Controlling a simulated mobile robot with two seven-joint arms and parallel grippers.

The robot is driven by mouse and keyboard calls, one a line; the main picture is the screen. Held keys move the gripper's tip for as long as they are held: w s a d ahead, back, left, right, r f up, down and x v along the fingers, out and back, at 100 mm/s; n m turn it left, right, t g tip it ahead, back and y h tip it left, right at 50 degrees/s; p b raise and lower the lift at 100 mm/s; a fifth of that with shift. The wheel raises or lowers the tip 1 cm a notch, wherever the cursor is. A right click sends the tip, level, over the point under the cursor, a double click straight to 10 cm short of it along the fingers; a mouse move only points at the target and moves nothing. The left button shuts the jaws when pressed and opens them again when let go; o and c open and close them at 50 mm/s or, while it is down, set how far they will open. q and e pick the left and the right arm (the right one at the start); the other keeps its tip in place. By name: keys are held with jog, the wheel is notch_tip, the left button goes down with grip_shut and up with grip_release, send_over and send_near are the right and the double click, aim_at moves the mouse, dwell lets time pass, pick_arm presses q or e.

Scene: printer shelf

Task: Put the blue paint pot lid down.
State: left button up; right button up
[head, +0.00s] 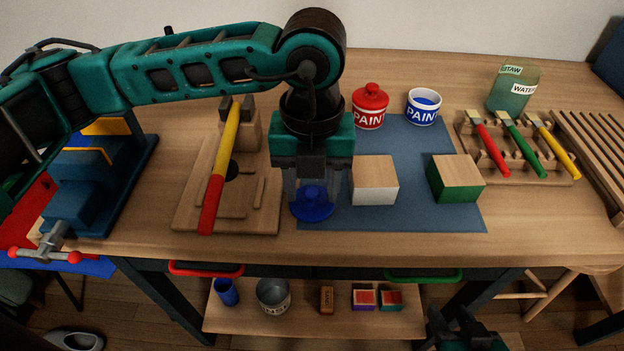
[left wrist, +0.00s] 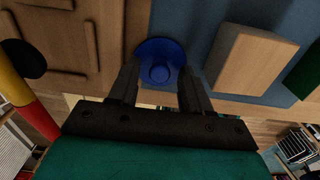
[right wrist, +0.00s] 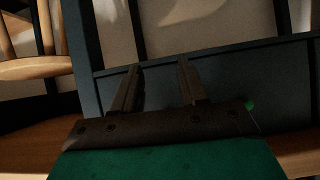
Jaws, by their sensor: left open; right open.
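The blue paint pot lid (head: 313,205) lies flat, knob up, at the front left corner of the blue-grey mat (head: 420,214). It also shows in the left wrist view (left wrist: 160,62). My left gripper (head: 312,196) is open right above the lid, with a finger on either side of the knob and clear of it. The open blue paint pot (head: 423,107) stands at the back of the mat with blue paint inside. My right gripper (right wrist: 158,80) is open and empty, low in front of the table.
A red lidded paint pot (head: 369,106) stands beside the blue pot. A white-sided block (head: 375,181) sits close right of the lid, with a green-sided block (head: 456,178) beyond. A brush rack (head: 522,171) stands right.

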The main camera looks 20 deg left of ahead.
aim_at(312, 191)
pick_arm(q)
jog(key=shift+r+p, duration=0.25)
jog(key=shift+p, duration=0.05)
notch_tip(312, 191, up, 12)
jog(key=p, duration=0.1)
pick_arm(e)
jog(key=shift+s+d+r, duration=0.2)
jog(key=shift+d+r, duration=0.1)
jog(key=shift+r, duration=0.1)
